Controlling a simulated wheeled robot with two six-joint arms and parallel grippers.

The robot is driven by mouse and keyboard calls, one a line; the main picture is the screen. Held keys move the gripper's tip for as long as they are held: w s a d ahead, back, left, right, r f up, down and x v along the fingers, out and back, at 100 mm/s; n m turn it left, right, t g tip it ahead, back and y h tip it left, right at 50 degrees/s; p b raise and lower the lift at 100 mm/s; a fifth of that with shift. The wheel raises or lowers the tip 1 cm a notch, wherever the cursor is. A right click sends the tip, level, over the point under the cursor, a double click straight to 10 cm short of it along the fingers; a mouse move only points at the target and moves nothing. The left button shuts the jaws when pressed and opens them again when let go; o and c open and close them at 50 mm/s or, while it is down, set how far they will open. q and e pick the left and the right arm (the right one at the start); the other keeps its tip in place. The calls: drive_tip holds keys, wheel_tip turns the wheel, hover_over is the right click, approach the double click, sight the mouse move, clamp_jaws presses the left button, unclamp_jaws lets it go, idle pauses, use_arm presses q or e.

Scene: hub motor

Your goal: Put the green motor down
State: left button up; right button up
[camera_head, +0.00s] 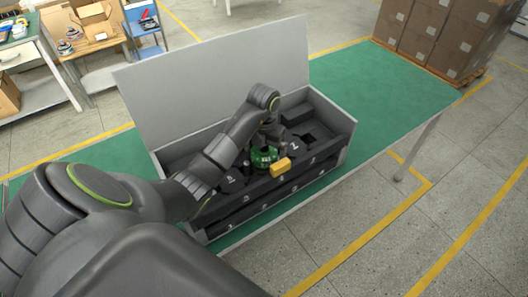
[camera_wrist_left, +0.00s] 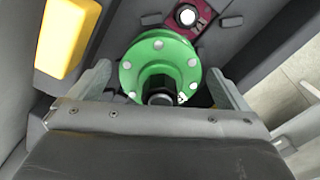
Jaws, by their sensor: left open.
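The green motor (camera_head: 263,157) sits in the dark foam insert of the open grey case (camera_head: 215,75) on the green table. In the left wrist view it shows as a green flanged disc (camera_wrist_left: 160,68) with bolts and a dark shaft. My left gripper (camera_head: 268,140) is directly over it. In the wrist view the two fingers (camera_wrist_left: 160,88) stand apart on either side of the motor, with a visible space at each side. The motor's lower part is hidden. My right gripper is not in view.
A yellow block (camera_head: 281,167) lies at the case's front, right of the motor. Empty dark pockets (camera_head: 312,132) lie to the right. The case lid stands up behind. The green tabletop (camera_head: 390,85) is clear on the right. Cardboard boxes (camera_head: 440,35) stand beyond.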

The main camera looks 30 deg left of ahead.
use_arm(q)
drive_tip(key=shift+r, duration=0.6)
wheel_tip(320, 180, up, 9)
drive_tip(key=p, duration=0.8)
drive_tip(key=shift+f, duration=0.1)
drive_tip(key=shift+r+p, duration=0.55)
drive_tip(key=shift+r, duration=0.05)
drive_tip(key=shift+f, duration=0.1)
